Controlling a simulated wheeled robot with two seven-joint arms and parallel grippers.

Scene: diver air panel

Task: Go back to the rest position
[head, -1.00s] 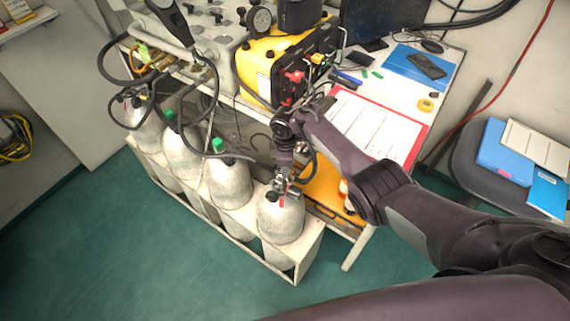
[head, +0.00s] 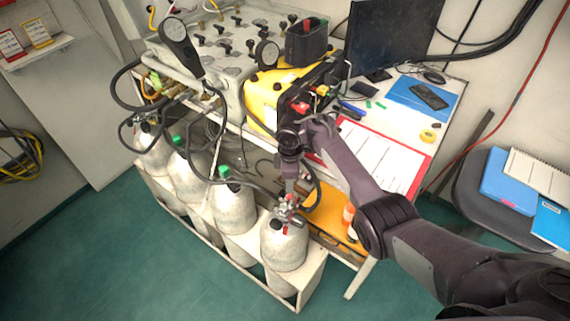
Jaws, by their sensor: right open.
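My right arm comes in from the lower right and reaches over the desk's front edge. My right gripper (head: 289,206) points down at the valve on top of the nearest white cylinder (head: 285,245). It is open, with its fingers close around or beside the metal valve fitting; contact cannot be told. The small red parts by the fingers are partly hidden. My left gripper is not in view.
More cylinders (head: 234,205) stand in a white rack to the left. The desk holds a grey air panel (head: 215,45), a yellow case (head: 262,95), a red clipboard (head: 385,150) and a monitor (head: 390,35). A chair (head: 475,195) stands at right. Green floor (head: 120,260) is clear.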

